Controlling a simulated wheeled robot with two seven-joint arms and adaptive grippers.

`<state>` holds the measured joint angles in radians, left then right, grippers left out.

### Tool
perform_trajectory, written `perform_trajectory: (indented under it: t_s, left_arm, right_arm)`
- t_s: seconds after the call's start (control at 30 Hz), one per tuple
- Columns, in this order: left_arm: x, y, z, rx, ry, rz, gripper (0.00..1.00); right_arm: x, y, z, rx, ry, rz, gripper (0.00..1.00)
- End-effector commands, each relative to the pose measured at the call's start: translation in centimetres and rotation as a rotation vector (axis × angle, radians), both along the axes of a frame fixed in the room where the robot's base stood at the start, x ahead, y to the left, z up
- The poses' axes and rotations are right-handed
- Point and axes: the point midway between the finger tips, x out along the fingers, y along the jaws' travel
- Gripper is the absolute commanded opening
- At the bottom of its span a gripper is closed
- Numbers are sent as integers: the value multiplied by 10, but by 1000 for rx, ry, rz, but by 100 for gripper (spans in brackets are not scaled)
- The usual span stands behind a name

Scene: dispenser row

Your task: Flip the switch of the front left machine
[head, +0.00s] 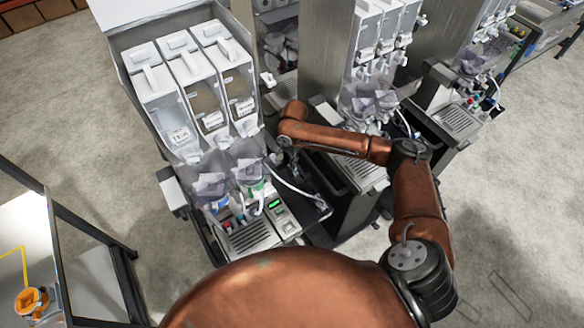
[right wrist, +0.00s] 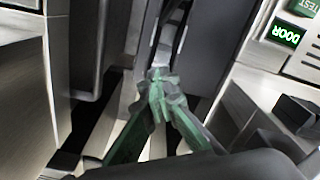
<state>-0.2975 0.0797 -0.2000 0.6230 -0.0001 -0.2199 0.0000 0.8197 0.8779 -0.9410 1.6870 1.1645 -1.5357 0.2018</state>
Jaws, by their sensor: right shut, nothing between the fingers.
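The front left machine (head: 196,95) is a dispenser with three white-lidded canisters, clear spouts and a drip tray (head: 250,238). My right arm reaches across from the right to this machine's right side. My right gripper (head: 284,152) is there, small and partly hidden under the wrist. In the right wrist view, its green-padded fingers (right wrist: 158,82) are shut and empty, pointing into a narrow dark gap beside metal panels. I cannot make out the switch in either view. My left gripper is not in view.
A second dispenser (head: 372,45) stands close to the right, leaving a narrow gap. Another machine (head: 462,118) stands farther right. A dark-framed table (head: 105,285) with an orange object (head: 32,302) is at lower left. The concrete floor (head: 520,200) at right is clear.

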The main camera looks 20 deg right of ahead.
Motion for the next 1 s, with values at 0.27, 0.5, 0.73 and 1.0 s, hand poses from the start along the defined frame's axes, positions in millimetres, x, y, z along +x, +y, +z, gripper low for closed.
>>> perform_trajectory:
  t_s: [0.27, 0.5, 0.73, 1.0]
  left_arm:
    - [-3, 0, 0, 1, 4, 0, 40]
    - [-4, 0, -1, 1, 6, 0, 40]
    - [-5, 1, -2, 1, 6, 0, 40]
    - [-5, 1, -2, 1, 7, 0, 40]
  right_arm:
    - [0, 0, -1, 0, 0, 0, 0]
    - [0, 0, -4, 0, 0, 0, 0]
    - [0, 0, -8, 1, 1, 0, 0]
    - [0, 0, -11, 1, 1, 0, 0]
